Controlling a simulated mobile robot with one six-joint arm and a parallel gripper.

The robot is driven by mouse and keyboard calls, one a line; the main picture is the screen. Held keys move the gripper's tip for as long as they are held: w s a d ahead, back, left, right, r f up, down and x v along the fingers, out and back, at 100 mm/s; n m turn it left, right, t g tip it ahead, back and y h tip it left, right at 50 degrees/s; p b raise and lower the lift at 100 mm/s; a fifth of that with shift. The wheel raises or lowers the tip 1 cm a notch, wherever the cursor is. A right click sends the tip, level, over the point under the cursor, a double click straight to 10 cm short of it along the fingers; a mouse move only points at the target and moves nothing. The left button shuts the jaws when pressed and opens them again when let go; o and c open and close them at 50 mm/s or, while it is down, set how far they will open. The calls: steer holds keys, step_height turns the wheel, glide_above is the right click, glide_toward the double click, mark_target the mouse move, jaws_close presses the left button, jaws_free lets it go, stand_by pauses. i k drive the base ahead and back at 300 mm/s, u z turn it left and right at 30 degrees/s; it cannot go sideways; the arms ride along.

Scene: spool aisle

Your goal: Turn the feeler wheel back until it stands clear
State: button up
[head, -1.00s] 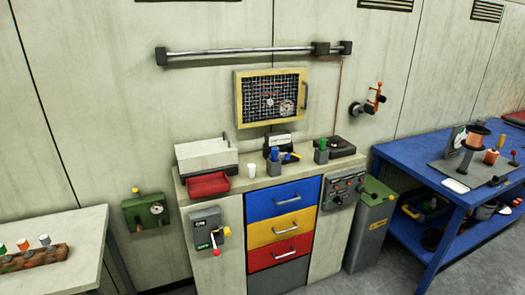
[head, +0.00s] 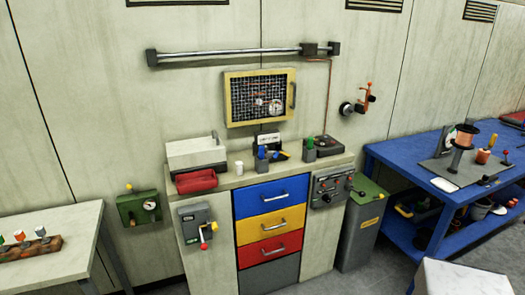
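I cannot tell for certain which part is the feeler wheel. A dark round wheel (head: 346,108) with an orange-handled bracket (head: 369,97) sits on the wall right of the yellow-framed mesh box. It is small, and I cannot tell whether it touches anything. My gripper is not in view.
The blue bench (head: 400,158) is right, a pale table (head: 75,250) left. A pale block (head: 455,280) fills the lower right.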

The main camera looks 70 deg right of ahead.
mark_target(278, 147)
steer(key=u, duration=0.3)
steer(key=k, duration=1.75)
steer(key=z, duration=0.5)
steer(key=i, duration=1)
steer(key=z, duration=0.05)
